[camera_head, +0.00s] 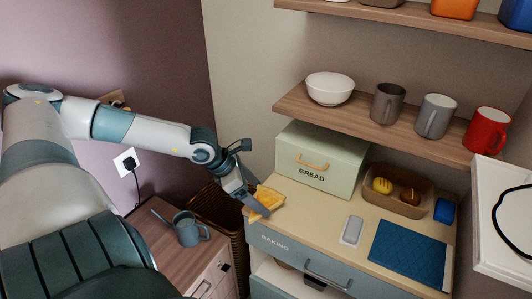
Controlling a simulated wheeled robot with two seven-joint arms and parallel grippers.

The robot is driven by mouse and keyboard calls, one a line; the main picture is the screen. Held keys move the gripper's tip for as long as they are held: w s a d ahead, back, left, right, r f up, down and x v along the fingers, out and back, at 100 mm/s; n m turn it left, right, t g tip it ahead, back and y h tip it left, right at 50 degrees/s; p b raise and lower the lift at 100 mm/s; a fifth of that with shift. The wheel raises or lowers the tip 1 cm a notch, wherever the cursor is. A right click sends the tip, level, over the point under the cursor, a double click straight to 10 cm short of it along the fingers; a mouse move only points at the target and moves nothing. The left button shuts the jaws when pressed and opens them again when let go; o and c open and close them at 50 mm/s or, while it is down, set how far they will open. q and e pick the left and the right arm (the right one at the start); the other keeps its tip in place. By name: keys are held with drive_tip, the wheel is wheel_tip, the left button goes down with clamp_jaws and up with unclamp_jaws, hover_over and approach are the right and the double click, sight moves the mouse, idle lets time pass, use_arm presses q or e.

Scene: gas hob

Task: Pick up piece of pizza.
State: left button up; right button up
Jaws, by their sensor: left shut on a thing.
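The piece of pizza (267,199) is a small yellow-orange slice at the left end of the light counter top, in front of the bread box. My left gripper (256,207) reaches in from the left and is shut on the slice. Its dark fingers cover part of the slice. I cannot tell whether the slice is touching the counter or just above it. My right gripper does not show.
A green bread box (318,160) stands behind the slice. A basket (398,191), a blue mat (407,254) and a pale grey object (352,230) are to the right. A shelf with a bowl and mugs (387,103) hangs above. A grey mug (190,229) stands at left.

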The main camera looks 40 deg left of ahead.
use_arm(q)
drive_tip(key=shift+s+a+r, duration=0.1)
drive_tip(key=shift+s+a, duration=0.2)
drive_tip(key=shift+s, duration=0.05)
drive_tip(key=shift+s+a, duration=0.15)
drive_tip(key=shift+s, duration=0.1)
drive_tip(key=shift+s+a+p, duration=0.25)
drive_tip(key=shift+s+p, duration=0.1)
drive_tip(key=shift+s, duration=0.1)
drive_tip(key=shift+s+a, duration=0.5)
drive_tip(key=shift+s, duration=0.4)
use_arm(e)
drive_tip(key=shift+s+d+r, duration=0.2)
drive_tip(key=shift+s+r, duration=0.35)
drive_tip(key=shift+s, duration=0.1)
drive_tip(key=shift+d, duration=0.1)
